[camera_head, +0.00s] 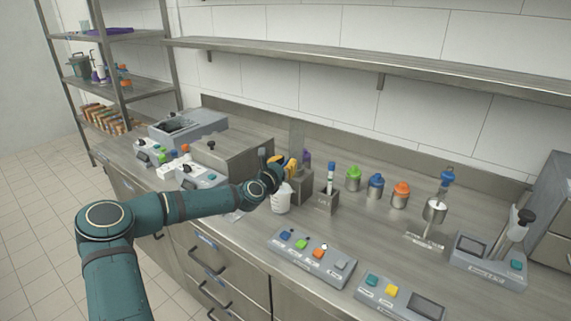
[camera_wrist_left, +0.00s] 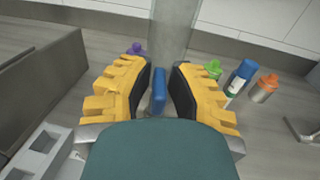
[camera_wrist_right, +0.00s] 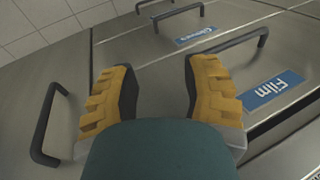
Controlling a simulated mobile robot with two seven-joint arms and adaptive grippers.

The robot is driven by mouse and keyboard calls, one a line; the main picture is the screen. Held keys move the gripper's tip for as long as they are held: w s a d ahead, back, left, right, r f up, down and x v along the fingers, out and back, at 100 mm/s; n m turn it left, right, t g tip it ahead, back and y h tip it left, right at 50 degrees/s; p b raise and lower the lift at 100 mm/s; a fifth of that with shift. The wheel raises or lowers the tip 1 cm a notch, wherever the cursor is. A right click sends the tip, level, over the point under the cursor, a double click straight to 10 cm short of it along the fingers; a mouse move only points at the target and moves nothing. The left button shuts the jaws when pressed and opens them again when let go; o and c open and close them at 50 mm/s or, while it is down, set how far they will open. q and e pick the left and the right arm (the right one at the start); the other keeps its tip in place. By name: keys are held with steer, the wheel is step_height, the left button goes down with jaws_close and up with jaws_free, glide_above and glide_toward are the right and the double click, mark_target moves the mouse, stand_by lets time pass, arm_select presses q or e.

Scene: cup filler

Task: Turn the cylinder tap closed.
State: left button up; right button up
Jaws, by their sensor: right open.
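The cylinder is a tall clear tube that rises ahead of my left gripper in the left wrist view (camera_wrist_left: 176,30); in the head view it is only faintly visible behind the fingers. A blue piece that looks like its tap handle (camera_wrist_left: 159,90) stands between the two yellow fingers of my left gripper (camera_wrist_left: 160,78), with a small gap at each side. In the head view my left gripper (camera_head: 283,167) is above a white jug (camera_head: 281,199) and hides the tap. My right gripper (camera_wrist_right: 160,75) is open and empty over the drawer fronts.
A grey box (camera_head: 302,187) and a holder with a blue-capped marker (camera_head: 331,178) stand right of my left gripper. Green (camera_head: 353,178), blue (camera_head: 375,186) and orange-capped containers (camera_head: 401,194) are further right. A button panel (camera_head: 311,257) lies in front. Drawer handles (camera_wrist_right: 45,125) surround my right gripper.

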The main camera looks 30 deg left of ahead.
arm_select(q)
jaws_close()
steer(key=shift+r+n+y, duration=0.15)
steer(key=shift+n+y, duration=0.55)
steer(key=shift+y, duration=0.4)
steer(key=n+g+y, duration=0.1)
steer(key=y, duration=0.1)
steer(key=shift+d+n+y, duration=0.1)
steer(key=shift+n+y, duration=0.2)
steer(key=shift+n, duration=0.1)
steer(key=n+g+y+b, duration=0.1)
steer(key=n+y, duration=0.1)
steer(key=n+g+y, duration=0.1)
steer(key=y, duration=0.2)
steer(key=shift+f+n+g+b, duration=0.2)
steer(key=shift+n+g+b, duration=0.2)
steer(key=n+g+y+b, duration=0.1)
steer(key=n+g+y, duration=0.1)
steer(key=g+y, duration=0.1)
steer(key=shift+r+n, duration=0.1)
steer(key=shift+n, duration=0.3)
steer(key=shift+n+g+y+b, duration=0.45)
steer(key=shift+n+g+y, duration=0.75)
steer(key=shift+g, duration=0.5)
steer(key=shift+a+n+g+y, duration=0.2)
steer(key=shift+n+g+y, duration=0.5)
steer(key=shift+n+g, duration=1.15)
